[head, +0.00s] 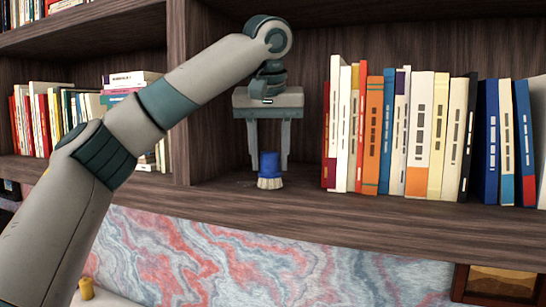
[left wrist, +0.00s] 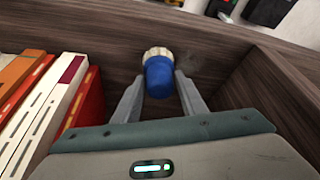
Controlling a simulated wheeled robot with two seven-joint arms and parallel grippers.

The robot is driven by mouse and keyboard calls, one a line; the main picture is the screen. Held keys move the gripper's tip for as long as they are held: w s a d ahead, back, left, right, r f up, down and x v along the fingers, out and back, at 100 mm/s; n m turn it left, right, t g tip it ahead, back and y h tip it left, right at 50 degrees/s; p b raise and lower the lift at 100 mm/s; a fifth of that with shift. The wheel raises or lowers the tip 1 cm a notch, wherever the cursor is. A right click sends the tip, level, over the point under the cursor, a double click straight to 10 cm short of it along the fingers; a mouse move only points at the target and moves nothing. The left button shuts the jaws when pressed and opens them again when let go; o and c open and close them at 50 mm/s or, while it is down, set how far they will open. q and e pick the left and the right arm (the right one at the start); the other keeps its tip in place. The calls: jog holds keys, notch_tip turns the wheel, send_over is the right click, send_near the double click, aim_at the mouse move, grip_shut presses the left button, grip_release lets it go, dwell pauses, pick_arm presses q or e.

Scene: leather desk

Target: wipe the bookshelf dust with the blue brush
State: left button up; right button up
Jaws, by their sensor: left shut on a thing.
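The blue brush (head: 269,168) has a blue handle and pale bristles that point down at the bookshelf board (head: 225,200). It also shows in the left wrist view (left wrist: 159,78), with the bristles at the far end. My left gripper (head: 269,165) is shut on the brush, with one finger on each side of the blue handle; it also shows in the left wrist view (left wrist: 160,85). The bristles appear to touch the shelf near its front edge. A faint grey dust patch (head: 243,183) lies on the board just left of the brush. My right gripper is not in view.
A row of upright books (head: 420,135) stands on the same shelf, right of the brush. A vertical divider (head: 180,120) closes the bay on the left, with more books (head: 45,110) beyond it. The board between divider and books is otherwise clear.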

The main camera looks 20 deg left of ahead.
pick_arm(q)
jog(key=shift+s+d+f, duration=0.1)
jog(key=shift+s, duration=0.3)
jog(key=shift+s, duration=1.6)
jog(key=shift+w+r+p, duration=0.1)
jog(key=shift+r+p, duration=0.9)
jog(key=shift+r, duration=2.15)
jog(key=shift+d+r, duration=0.1)
jog(key=shift+r, duration=1.4)
